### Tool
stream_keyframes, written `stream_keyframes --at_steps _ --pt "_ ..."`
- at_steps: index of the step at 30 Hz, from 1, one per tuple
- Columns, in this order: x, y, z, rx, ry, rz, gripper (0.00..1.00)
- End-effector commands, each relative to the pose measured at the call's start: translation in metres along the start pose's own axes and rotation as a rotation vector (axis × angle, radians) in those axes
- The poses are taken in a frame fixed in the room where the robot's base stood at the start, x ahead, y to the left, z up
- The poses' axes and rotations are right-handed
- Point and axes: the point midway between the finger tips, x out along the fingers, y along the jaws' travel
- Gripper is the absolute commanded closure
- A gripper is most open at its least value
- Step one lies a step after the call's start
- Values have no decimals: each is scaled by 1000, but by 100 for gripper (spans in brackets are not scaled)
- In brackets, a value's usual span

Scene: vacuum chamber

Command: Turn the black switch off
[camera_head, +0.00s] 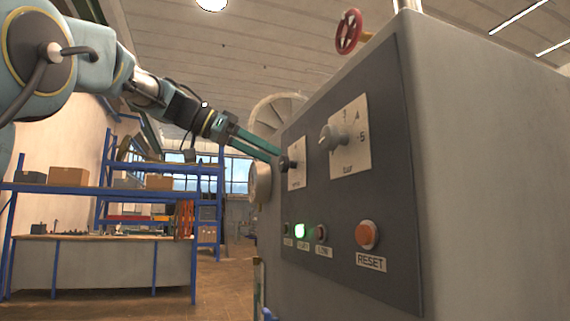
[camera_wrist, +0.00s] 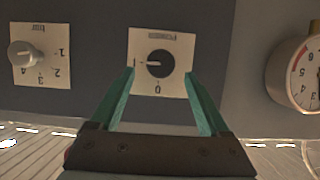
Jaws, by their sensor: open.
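The black switch (camera_wrist: 160,63) is a round knob on a white plate marked POWER, which appears upside down in the wrist view. A pale line on the knob lies level, toward the mark at the left of the plate; the 0 is below it. In the head view the switch (camera_head: 287,163) is at the left end of the dark panel (camera_head: 385,200). My gripper (camera_wrist: 159,74) is open, with its two green fingers spread to either side of the knob. In the head view the fingertips (camera_head: 276,154) are close to the switch; I cannot tell whether they touch it.
A grey bar knob (camera_head: 332,138) sits right of the switch. Below are a lit green lamp (camera_head: 300,231), small dark buttons and an orange RESET button (camera_head: 367,235). A round gauge (camera_wrist: 296,75) is beside the panel. Blue shelving (camera_head: 150,189) stands behind at left.

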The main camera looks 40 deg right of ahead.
Motion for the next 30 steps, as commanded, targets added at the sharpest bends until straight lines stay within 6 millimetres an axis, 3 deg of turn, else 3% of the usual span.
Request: stream_keyframes --at_steps 3,9,21,30 --pt "22 1 -1 -1 -1 3 20" --pt "45 0 0 -2 -1 1 20" --pt "52 -1 1 -2 -1 -2 20" --pt "52 0 0 -2 -1 -2 54"
